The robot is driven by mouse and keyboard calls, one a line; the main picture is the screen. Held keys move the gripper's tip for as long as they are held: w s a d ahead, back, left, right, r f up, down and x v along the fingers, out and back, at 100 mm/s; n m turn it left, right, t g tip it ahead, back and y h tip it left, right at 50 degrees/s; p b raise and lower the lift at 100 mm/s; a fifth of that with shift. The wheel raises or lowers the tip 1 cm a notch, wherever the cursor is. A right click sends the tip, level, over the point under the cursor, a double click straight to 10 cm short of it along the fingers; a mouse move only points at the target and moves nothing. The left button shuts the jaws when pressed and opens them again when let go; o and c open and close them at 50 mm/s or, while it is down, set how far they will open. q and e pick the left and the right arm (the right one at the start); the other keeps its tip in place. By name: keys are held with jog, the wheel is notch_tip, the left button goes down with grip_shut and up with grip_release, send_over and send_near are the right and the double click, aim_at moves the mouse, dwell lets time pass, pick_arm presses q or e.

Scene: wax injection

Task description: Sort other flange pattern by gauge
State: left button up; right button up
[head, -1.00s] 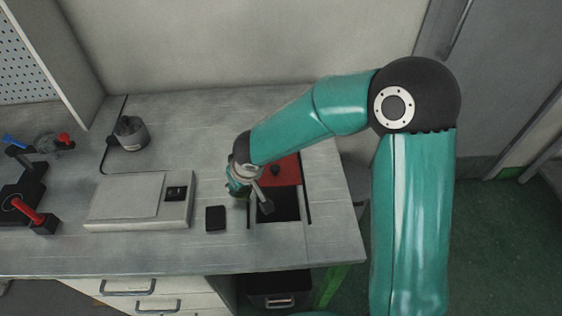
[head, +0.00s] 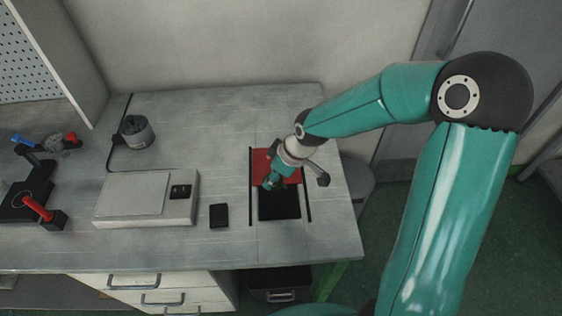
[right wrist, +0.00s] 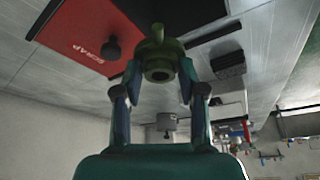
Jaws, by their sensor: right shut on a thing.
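My right gripper (head: 270,183) is shut on a green flange pattern (right wrist: 160,62), which shows between the fingertips in the right wrist view. The pattern has a round collar with a hole and a thin stem. In the head view the gripper hangs over the line between a red panel (head: 259,160) and a black square (head: 279,204). In the right wrist view the red panel (right wrist: 85,38) reads "SCRAP" and carries a black knob (right wrist: 112,48). No gauge can be clearly made out. My left gripper is not in view.
A small black block (head: 219,215) lies left of the black square. A flat white device (head: 130,198), a grey round pot (head: 135,132) and a black fixture with a red handle (head: 38,208) stand further left.

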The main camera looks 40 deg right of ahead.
jog(key=r+n, duration=0.1)
jog(key=s+d+r+n+p, duration=0.1)
jog(key=r+n+g+y, duration=0.1)
jog(key=n, duration=0.1)
jog(key=shift+s+d+r+p, duration=0.25)
jog(key=shift+s+r+p, duration=0.05)
jog(key=shift+r+p, duration=0.1)
jog(key=shift+n+g, duration=0.3)
jog(key=shift+n, duration=0.6)
jog(key=shift+s+d+f+b, duration=0.1)
jog(key=shift+f+b, duration=1.65)
jog(key=shift+f, duration=0.75)
jog(key=o, duration=1.1)
jog(key=shift+c, duration=0.2)
jog(key=shift+r, duration=0.1)
jog(key=v, duration=1.1)
jog(key=shift+d+r, duration=0.3)
jog(key=shift+d, duration=0.15)
